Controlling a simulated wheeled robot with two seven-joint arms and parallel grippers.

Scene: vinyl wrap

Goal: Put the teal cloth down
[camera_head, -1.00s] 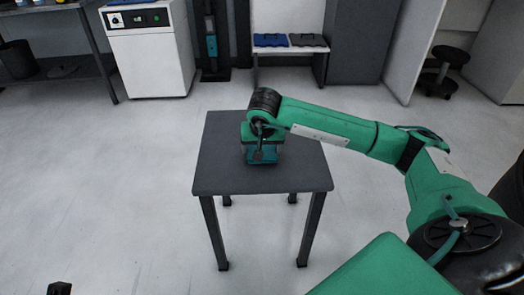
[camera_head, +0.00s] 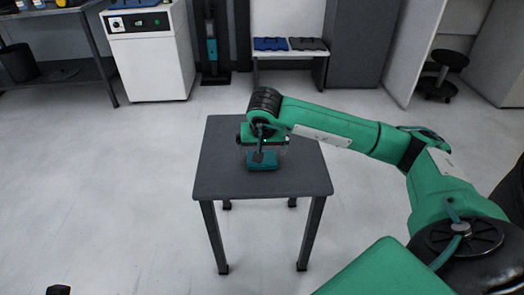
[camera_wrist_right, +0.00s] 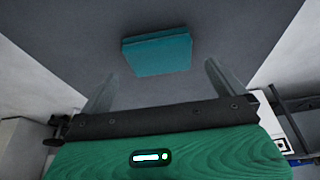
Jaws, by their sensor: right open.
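The teal cloth (camera_head: 278,162) lies as a flat, folded rectangle on the dark grey table (camera_head: 222,178). It also shows in the right wrist view (camera_wrist_right: 157,54), lying free beyond the fingers. My right gripper (camera_wrist_right: 160,72) is open and empty, its two pale fingers spread wider than the cloth. In the head view, the right gripper (camera_head: 262,155) is just above the cloth and partly hides it. A small dark part at the bottom left edge of the head view may be my left gripper (camera_head: 59,290); its jaws cannot be made out.
The tabletop around the cloth is bare. The floor around the table is clear. A white cabinet (camera_head: 150,60), a bench (camera_head: 290,55) with a blue and a dark item, and a stool (camera_head: 437,80) stand farther back.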

